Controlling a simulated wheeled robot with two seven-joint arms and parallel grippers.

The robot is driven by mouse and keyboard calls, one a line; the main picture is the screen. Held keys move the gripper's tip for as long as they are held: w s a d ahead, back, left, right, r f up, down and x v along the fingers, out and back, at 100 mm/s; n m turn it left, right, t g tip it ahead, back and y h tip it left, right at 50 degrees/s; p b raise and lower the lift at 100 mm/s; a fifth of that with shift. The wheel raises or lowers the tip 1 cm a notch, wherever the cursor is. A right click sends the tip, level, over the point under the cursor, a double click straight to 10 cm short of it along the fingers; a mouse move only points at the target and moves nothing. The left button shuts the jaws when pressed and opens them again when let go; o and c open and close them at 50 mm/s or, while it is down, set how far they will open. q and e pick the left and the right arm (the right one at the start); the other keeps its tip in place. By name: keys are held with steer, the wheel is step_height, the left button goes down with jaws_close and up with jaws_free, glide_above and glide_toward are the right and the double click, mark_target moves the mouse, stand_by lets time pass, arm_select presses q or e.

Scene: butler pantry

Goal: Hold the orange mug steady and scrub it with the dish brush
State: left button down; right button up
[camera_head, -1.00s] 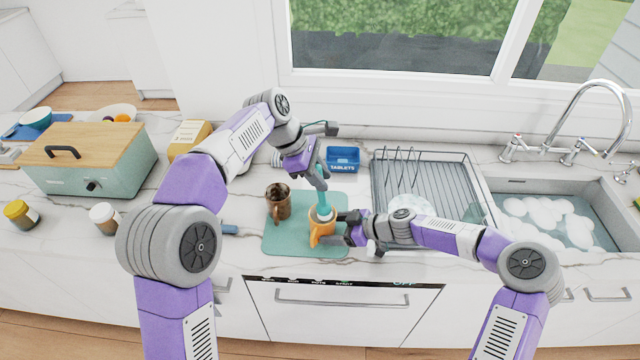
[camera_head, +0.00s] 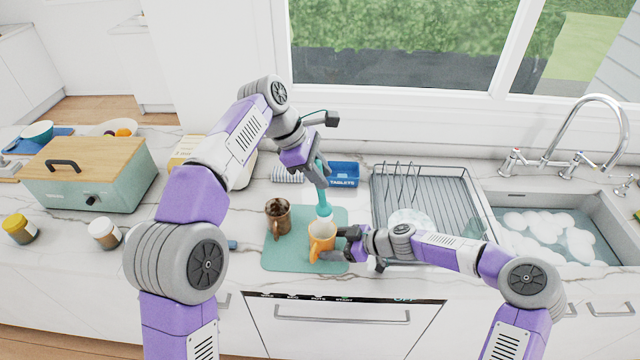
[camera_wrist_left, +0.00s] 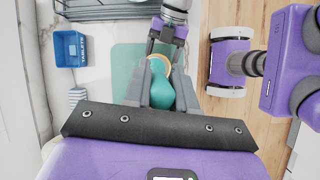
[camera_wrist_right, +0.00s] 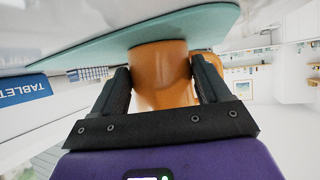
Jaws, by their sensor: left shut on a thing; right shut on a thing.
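The orange mug (camera_head: 321,244) stands upright on a teal mat (camera_head: 290,262). My right gripper (camera_head: 350,243) is shut on it from the right. In the right wrist view the mug (camera_wrist_right: 158,72) sits between the two fingers (camera_wrist_right: 160,88). My left gripper (camera_head: 318,178) is above the mug and shut on the teal dish brush (camera_head: 324,208), which points down. The brush head is just over the mug's open top; whether its tip is inside is hard to tell. In the left wrist view the brush (camera_wrist_left: 162,92) partly covers the mug's rim (camera_wrist_left: 160,58).
A brown mug (camera_head: 278,215) stands on the mat's left part. A wire dish rack (camera_head: 440,195) and a sink (camera_head: 570,205) with suds are to the right. A blue tablets box (camera_head: 343,174) is behind. A green bread box (camera_head: 90,180) and jars stand left.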

steer(key=o, duration=0.8)
steer(key=v, duration=1.2)
